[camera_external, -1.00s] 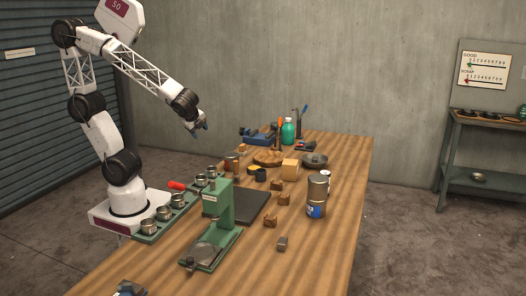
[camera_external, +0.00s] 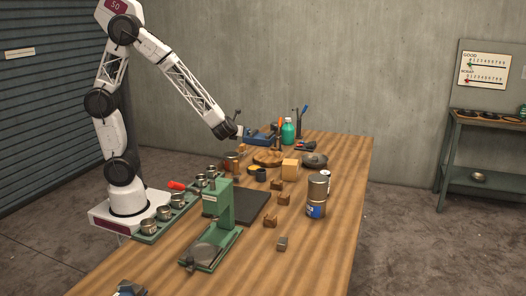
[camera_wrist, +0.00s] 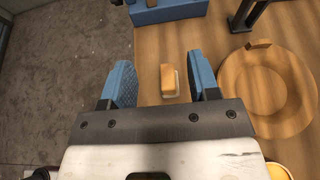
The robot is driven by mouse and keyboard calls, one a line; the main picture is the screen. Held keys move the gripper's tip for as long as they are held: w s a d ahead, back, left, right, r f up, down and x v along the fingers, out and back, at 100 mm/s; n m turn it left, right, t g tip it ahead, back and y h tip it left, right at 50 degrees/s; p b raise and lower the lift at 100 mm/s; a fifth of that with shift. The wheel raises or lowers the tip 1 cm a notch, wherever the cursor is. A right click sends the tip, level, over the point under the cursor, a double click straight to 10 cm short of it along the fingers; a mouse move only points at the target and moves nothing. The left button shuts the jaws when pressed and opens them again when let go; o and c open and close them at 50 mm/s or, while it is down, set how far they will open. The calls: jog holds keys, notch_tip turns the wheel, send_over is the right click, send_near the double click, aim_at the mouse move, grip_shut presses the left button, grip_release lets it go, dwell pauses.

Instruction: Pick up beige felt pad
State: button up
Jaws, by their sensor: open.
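A small orange-tan block with a pale beige layer along its right and lower edge (camera_wrist: 169,80) lies on the wooden table between my fingers in the wrist view. The pale layer looks like the beige felt pad, but I cannot tell for sure whether it is a separate piece. My gripper (camera_wrist: 161,84) has two blue fingers, wide apart and empty, one on each side of the block. In the external view my gripper (camera_external: 240,134) is over the far left part of the table; the block is not clear there.
A round wooden dish (camera_wrist: 233,82) lies close to the right of my right finger. A blue vise-like tool (camera_wrist: 168,11) stands ahead. The table's left edge is near my left finger. A green press (camera_external: 222,205) stands nearer the camera.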

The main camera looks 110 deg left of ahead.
aim_at(242, 145)
jog(key=shift+w+a+f, duration=0.1)
jog(key=shift+a+f, duration=0.05)
jog(key=shift+a, duration=0.15)
jog(key=shift+f, duration=0.15)
jog(key=shift+f, duration=1.6)
jog(key=shift+f, duration=0.1)
jog(key=shift+f, duration=0.55)
jog(key=shift+a+f, duration=0.35)
jog(key=shift+f, duration=0.35)
jog(key=shift+a+f, duration=0.3)
jog(key=shift+f, duration=0.4)
jog(key=shift+x, duration=0.75)
